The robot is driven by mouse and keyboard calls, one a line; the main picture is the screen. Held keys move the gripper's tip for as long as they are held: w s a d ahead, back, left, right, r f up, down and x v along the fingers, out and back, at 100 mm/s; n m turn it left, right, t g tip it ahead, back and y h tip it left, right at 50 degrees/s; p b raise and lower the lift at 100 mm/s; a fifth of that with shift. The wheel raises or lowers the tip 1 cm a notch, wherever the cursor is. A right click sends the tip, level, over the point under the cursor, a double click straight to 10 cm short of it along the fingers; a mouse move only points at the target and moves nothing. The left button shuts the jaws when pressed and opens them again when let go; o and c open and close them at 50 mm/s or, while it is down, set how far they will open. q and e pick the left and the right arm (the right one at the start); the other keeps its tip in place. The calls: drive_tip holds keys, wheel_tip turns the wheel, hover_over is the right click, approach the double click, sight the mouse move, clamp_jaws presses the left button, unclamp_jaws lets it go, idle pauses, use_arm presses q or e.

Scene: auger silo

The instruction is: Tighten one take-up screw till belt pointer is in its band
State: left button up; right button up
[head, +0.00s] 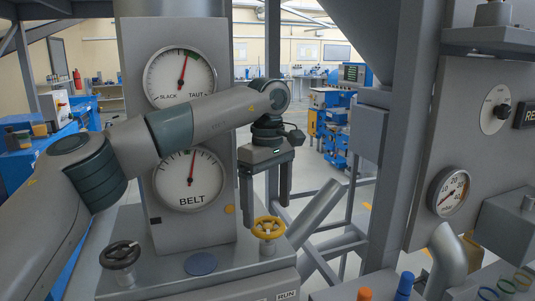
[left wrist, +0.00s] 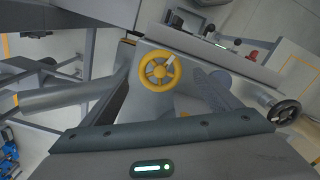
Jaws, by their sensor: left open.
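The yellow handwheel (head: 267,228) stands on the right of the grey machine top, and also shows in the left wrist view (left wrist: 160,72). A black handwheel (head: 120,255) stands at the left, and in the left wrist view (left wrist: 285,112) at the right edge. The slack/taut dial (head: 172,85) has its red needle just right of upright, near the dark green band; I cannot tell whether it is inside. The BELT dial (head: 190,184) below has a near-upright needle. My right gripper is not in view.
A flat blue disc (head: 201,264) lies between the handwheels. The dial column (head: 222,165) rises behind them, and my left arm crosses in front of it. A grey panel (head: 420,190) with a gauge (head: 449,191) and knob stands at the right. Orange and blue knobs sit at the bottom.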

use_arm(q)
wheel_tip(320, 180, up, 5)
wheel_tip(320, 180, up, 5)
drive_tip(key=b, duration=0.1)
hover_over(268, 224)
wheel_tip(268, 224, up, 4)
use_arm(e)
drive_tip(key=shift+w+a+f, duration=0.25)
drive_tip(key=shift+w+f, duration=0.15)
use_arm(q)
drive_tip(key=shift+w+a, duration=0.1)
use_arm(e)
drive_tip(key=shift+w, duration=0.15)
